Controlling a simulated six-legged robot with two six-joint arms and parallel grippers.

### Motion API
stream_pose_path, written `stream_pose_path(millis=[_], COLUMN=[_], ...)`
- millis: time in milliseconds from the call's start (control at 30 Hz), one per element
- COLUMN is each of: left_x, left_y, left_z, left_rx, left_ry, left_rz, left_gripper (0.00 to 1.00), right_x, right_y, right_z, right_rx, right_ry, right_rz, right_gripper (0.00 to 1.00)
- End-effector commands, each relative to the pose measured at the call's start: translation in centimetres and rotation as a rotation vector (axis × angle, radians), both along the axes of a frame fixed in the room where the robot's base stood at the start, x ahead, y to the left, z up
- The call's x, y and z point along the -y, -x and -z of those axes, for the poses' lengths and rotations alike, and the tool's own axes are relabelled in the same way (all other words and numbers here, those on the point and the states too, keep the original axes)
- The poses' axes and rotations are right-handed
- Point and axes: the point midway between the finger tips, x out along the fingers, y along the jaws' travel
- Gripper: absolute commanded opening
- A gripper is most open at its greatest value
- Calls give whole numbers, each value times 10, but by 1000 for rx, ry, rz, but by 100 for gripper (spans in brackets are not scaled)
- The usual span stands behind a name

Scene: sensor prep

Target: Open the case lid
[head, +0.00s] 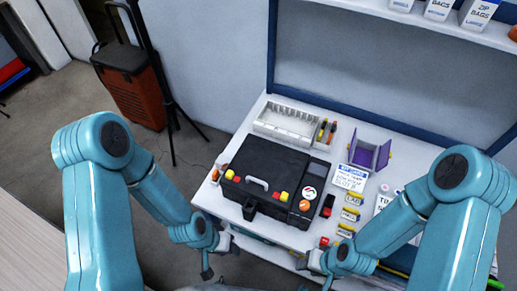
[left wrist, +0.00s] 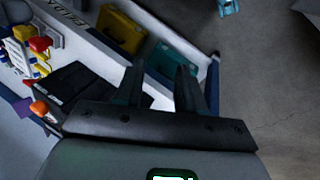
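The black case (head: 262,170) lies on the white workbench with its lid down. It has a pale handle on the lid and yellow and red pieces near its corners. A dark latch-like part sticks out at its front edge. My left gripper (head: 222,262) is open and empty, below and in front of the case, apart from it. In the left wrist view its two fingers (left wrist: 158,88) are spread with nothing held between them. My right gripper (head: 315,273) looks open and empty, in front of the bench to the right of the case.
A white bin (head: 287,122), a purple holder (head: 371,156) and several small labelled blocks (head: 350,214) stand on the bench. A tripod and an orange-black case (head: 130,85) stand on the floor at left.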

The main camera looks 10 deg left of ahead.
Motion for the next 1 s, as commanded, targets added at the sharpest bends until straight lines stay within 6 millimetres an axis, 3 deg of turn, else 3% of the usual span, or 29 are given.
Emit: stream_pose_path(millis=[67, 167, 300, 400, 533, 600, 700, 833, 1000], left_x=[-3, -5, -6, -7, -8, -9, -9, -3, 12], left_y=[-43, -101, -166, -191, -200, -200, -199, -199, -200], left_z=[4, -15, -76, -130, -188, -208, -221, -212, -178], left_rx=[89, 220, 414, 543, 672, 715, 745, 747, 744], left_ry=[-13, -27, -37, -40, -40, -39, -36, -30, -27], left_rz=[186, 518, 1009, 1321, 1620, 1719, 1794, 1812, 1811], left_gripper=[39, 39, 39, 39, 39, 39, 39, 39, 39], right_x=[0, 0, 0, 0, 0, 0, 0, 0, 0], right_y=[0, 0, 0, 0, 0, 0, 0, 0, 0], right_z=[20, 40, 66, 80, 91, 94, 95, 95, 98], right_rx=[0, -1, -1, -1, -1, -1, 0, 0, 0], right_ry=[0, 0, 0, 0, 0, 0, 0, 0, 0], right_rz=[0, 0, 0, 0, 0, 0, 0, 0, 0], right_gripper=[43, 43, 43, 43, 43, 43, 43, 43, 43])
